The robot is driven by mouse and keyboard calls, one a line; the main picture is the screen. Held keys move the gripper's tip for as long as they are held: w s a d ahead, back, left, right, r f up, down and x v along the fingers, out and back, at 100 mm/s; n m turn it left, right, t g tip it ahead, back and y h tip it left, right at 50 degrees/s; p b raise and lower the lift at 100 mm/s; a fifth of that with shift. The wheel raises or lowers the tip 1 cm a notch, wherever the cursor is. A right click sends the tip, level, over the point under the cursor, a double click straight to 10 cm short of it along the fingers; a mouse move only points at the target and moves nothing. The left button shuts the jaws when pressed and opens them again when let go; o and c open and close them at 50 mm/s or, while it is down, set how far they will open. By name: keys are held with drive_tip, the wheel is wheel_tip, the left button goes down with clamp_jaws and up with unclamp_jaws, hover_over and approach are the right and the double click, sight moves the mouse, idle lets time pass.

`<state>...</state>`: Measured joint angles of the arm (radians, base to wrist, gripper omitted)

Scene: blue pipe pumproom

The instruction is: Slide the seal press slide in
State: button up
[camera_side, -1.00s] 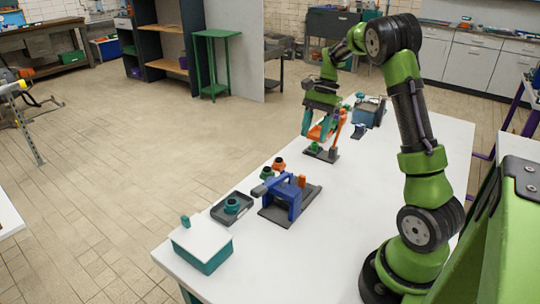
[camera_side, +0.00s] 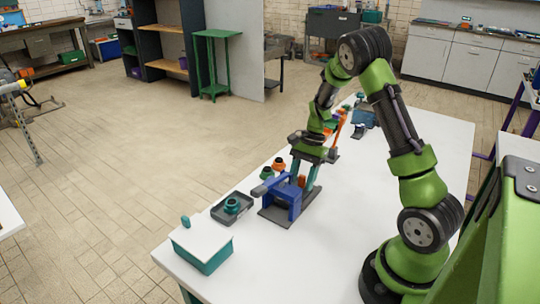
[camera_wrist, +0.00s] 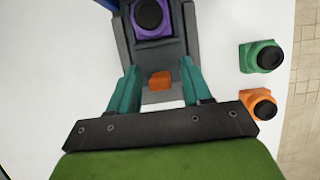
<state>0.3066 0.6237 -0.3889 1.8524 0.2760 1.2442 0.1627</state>
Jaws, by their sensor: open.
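The seal press is a blue frame (camera_side: 284,203) on a dark grey base, with a grey lever on top, standing on the white table in the side view. Its slide (camera_wrist: 148,50) is grey and carries a purple square piece with a black round top (camera_wrist: 151,17) in the wrist view. An orange block (camera_wrist: 160,80) stands at the slide's near end. My gripper (camera_wrist: 158,72) is open, its teal fingers on either side of the orange block, with gaps showing. In the side view, my gripper (camera_side: 305,182) points down at the press's far side, partly hiding the slide.
Green (camera_wrist: 262,55) and orange (camera_wrist: 258,103) pieces with black tops stand right of the slide in the wrist view. A dark tray (camera_side: 231,208) and a white-topped teal box (camera_side: 203,250) lie left of the press. The table's right part is clear.

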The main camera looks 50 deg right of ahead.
clamp_jaws()
drive_tip(key=shift+a, duration=2.6)
unclamp_jaws()
drive_tip(key=shift+a, duration=0.1)
drive_tip(key=shift+d+r, duration=0.1)
drive_tip(key=shift+d, duration=0.1)
